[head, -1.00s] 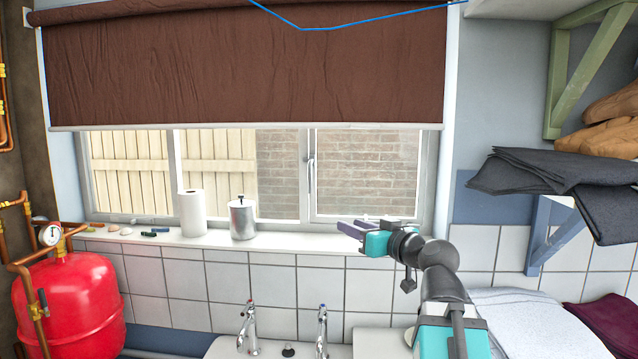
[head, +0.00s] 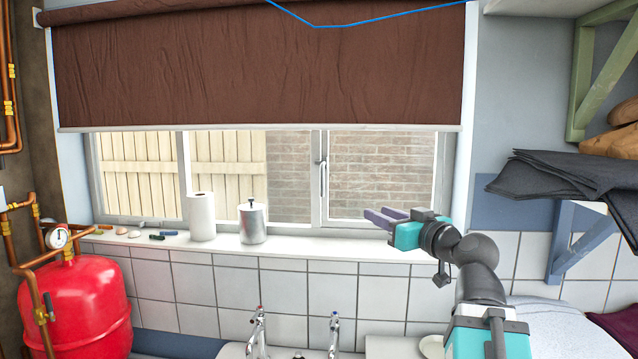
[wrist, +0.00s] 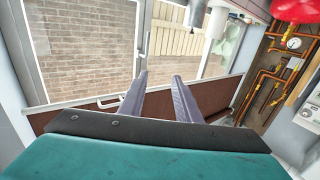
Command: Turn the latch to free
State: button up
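The window latch looks to be the slim grey handle (head: 322,178) on the upright between the panes, pointing up and down. It also shows in the wrist view, which is upside down, as a thin grey bar (wrist: 147,42) beyond my fingers. My gripper (head: 374,216) is to the right of and below this handle in the head view, in front of the right pane and apart from it. In the wrist view, the two purple-grey fingers of my gripper (wrist: 160,90) are spread with nothing between them.
A white sill (head: 290,243) runs below the window, with a paper roll (head: 202,217) and a metal canister (head: 252,222) on it. Two taps stand below. A brown blind (head: 260,65) covers the upper window. Dark folded cloth (head: 560,176) juts out at right.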

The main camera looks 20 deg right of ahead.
aim_at(323, 177)
jog(key=i, duration=0.9)
